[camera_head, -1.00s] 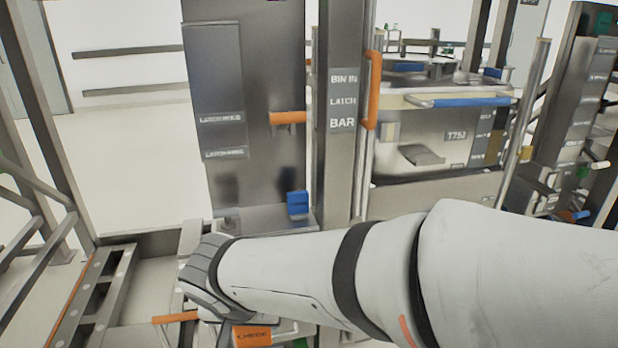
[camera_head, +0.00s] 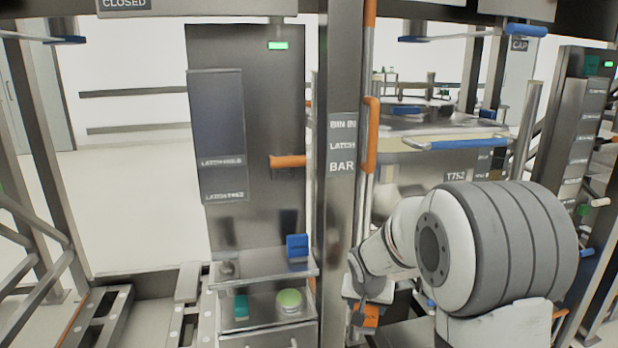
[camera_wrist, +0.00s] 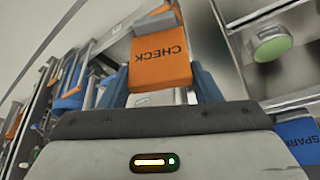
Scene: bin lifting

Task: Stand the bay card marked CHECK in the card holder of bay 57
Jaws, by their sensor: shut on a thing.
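The orange card marked CHECK (camera_wrist: 160,62) is between the blue fingers of my gripper (camera_wrist: 162,88) in the wrist view, its lettering upside down there. In the head view the card (camera_head: 369,316) shows as a small orange patch at my gripper (camera_head: 362,308), low and just right of the latch-bar post. The gripper is shut on the card and holds it up. I cannot make out the number 57 or an empty card holder in either view.
A steel stand (camera_head: 262,262) left of the post carries a blue card (camera_head: 297,246) and a green round button (camera_head: 289,300). A blue card with partly cut-off lettering (camera_wrist: 302,138) shows in the wrist view. The bin marked T752 (camera_head: 420,180) stands behind the post.

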